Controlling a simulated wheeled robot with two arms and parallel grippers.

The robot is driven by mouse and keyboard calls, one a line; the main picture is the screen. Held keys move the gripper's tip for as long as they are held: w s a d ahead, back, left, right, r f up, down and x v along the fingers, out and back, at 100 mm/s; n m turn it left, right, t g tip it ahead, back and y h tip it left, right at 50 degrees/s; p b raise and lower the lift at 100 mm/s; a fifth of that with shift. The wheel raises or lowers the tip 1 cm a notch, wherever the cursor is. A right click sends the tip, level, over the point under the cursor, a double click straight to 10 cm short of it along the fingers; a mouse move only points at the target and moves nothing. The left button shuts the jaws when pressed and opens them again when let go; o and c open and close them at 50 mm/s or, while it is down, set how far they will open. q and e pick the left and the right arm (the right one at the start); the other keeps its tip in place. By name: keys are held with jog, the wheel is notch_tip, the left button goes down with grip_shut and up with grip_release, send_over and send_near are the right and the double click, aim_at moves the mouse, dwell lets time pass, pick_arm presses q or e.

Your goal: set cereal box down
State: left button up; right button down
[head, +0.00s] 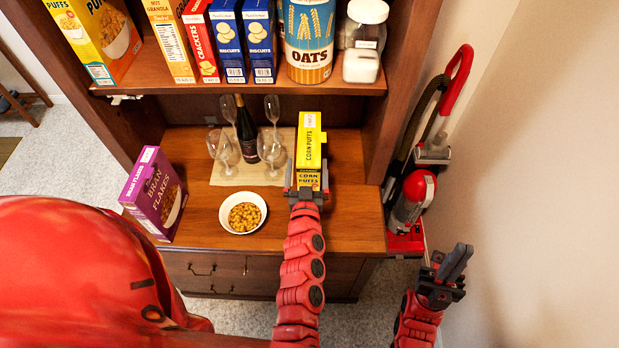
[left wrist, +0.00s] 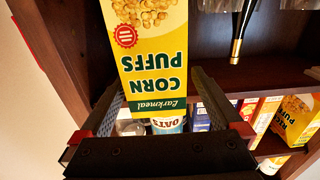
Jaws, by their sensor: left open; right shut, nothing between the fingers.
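The yellow Corn Puffs cereal box (head: 310,145) appears to stand upright on the hutch counter (head: 352,205), at the right of the placemat; its base is hidden. My left gripper (head: 306,188) is at the near side of the box, with a finger on each side. The left wrist view shows the box (left wrist: 155,60) upside down between the spread fingers of that gripper (left wrist: 155,95), which is open. Whether a finger still touches the box is unclear. My right gripper (head: 453,262) is shut and empty, off to the right of the hutch.
A bowl of cereal (head: 244,212) and a purple Bran Flakes box (head: 154,193) stand left of my left arm. A dark bottle (head: 246,130) and several glasses stand on the placemat (head: 232,176). The shelf (head: 200,87) above holds boxes and an oats canister (head: 309,40). A red vacuum (head: 412,195) stands right.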

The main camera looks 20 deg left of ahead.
pick_arm(q)
jog(key=x, duration=0.3)
jog(key=b+x, duration=0.1)
jog(key=x, duration=0.1)
jog(key=shift+w+d+f, duration=0.1)
jog(key=shift+w, duration=0.35)
jog(key=shift+s, duration=0.15)
jog(key=c, duration=0.3)
grip_shut()
